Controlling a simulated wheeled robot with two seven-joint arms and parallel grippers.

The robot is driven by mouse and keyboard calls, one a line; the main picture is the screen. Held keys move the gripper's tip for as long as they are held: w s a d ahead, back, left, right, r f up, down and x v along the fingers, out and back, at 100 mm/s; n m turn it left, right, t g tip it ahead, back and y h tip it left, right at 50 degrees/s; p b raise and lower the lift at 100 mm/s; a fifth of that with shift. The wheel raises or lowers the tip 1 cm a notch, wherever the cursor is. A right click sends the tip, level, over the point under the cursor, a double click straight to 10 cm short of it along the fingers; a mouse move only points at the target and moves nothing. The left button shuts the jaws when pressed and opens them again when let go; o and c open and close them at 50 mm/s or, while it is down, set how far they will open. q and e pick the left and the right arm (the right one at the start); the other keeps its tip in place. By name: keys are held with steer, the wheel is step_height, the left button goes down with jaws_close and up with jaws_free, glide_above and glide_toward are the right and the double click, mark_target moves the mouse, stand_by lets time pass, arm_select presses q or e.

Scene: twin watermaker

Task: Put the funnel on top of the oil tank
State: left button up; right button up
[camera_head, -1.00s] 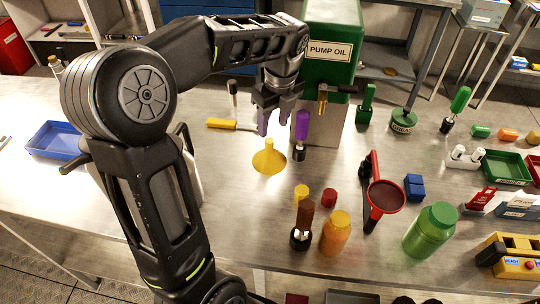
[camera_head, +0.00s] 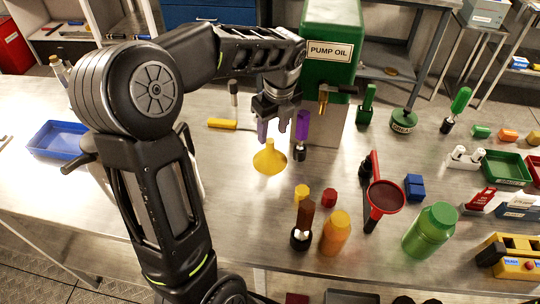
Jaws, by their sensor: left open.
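A yellow funnel (camera_head: 269,160) stands wide end down on the metal table, its narrow spout pointing up. The oil tank (camera_head: 329,62) is a green box labelled "PUMP OIL" on a grey stand behind and to the right of the funnel, with a brass tap at its front. My left gripper (camera_head: 273,132) points down just above the funnel. Its purple-grey fingertips are spread apart on either side of the spout's top, and nothing is held. Whether the fingers touch the spout is not clear. My right gripper is not in view.
A purple-handled tool (camera_head: 301,134) stands close to the right of the gripper. A yellow-handled tool (camera_head: 222,123) lies behind left. A blue tray (camera_head: 57,139) is at left.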

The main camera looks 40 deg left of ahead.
mark_target(270, 140)
arm_select(q)
steer(key=f, duration=0.3)
steer(key=a+f+p, duration=0.1)
steer(key=f, duration=0.1)
stand_by(0.5)
jaws_close()
stand_by(0.4)
stand_by(0.9)
